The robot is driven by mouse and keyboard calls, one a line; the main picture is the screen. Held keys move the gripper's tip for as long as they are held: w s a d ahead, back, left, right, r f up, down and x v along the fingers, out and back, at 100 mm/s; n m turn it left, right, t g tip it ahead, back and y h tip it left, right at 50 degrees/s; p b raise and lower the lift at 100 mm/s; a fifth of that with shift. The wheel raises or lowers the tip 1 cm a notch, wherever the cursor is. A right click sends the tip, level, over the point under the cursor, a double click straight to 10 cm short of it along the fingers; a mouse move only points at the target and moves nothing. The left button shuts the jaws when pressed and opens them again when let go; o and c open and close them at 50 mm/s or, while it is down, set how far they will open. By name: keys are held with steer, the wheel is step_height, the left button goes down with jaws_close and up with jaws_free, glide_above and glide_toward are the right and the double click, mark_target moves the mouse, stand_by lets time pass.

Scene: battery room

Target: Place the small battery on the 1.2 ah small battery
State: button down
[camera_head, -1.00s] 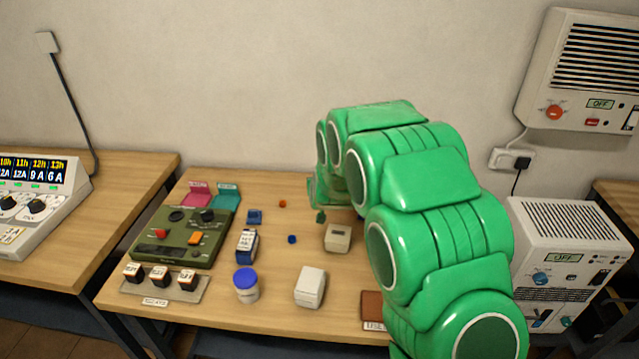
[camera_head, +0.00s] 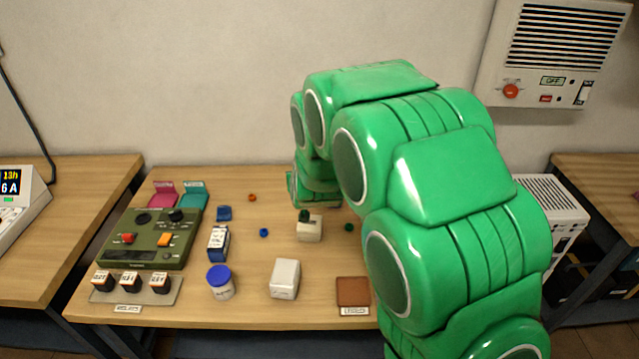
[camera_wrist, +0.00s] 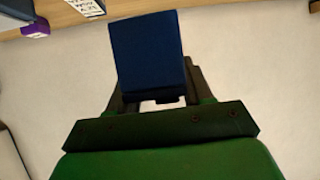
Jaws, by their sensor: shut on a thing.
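My gripper (camera_wrist: 158,92) is shut on a dark blue block (camera_wrist: 150,48), which I take to be the small battery; no label shows on its visible face. In the head view my gripper end (camera_head: 315,190) is over the back of the table, and the block cannot be made out there. A beige box (camera_head: 309,231) stands just in front of it. A blue box with a white label (camera_head: 218,243) stands further left. No label reading 1.2 Ah can be read, so I cannot tell which thing is the 1.2 Ah battery.
The wooden table (camera_head: 255,262) also holds a green control unit (camera_head: 147,238), a tray of small batteries (camera_head: 172,292), a blue-lidded jar (camera_head: 220,283), a white box (camera_head: 284,279) and a brown pad (camera_head: 352,291). Small caps lie around. Some table is free between them.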

steer(key=s+d+r+m+h, duration=0.2)
steer(key=d+r, duration=0.3)
steer(key=d, duration=0.6)
steer(key=shift+s+a+f+x, duration=0.15)
steer(key=shift+a+f+x, duration=0.1)
steer(key=shift+x, duration=2.5)
steer(key=shift+s+a+f+x, duration=0.1)
steer(key=shift+a+f+x, duration=0.1)
steer(key=shift+x, duration=2.55)
steer(key=shift+s+a+f+x, duration=0.15)
steer(key=shift+f+x, duration=0.1)
steer(key=shift+x, duration=2.5)
steer(key=shift+f, duration=1.65)
steer(key=shift+f, duration=0.3)
steer(key=shift+c, duration=2.3)
jaws_free()
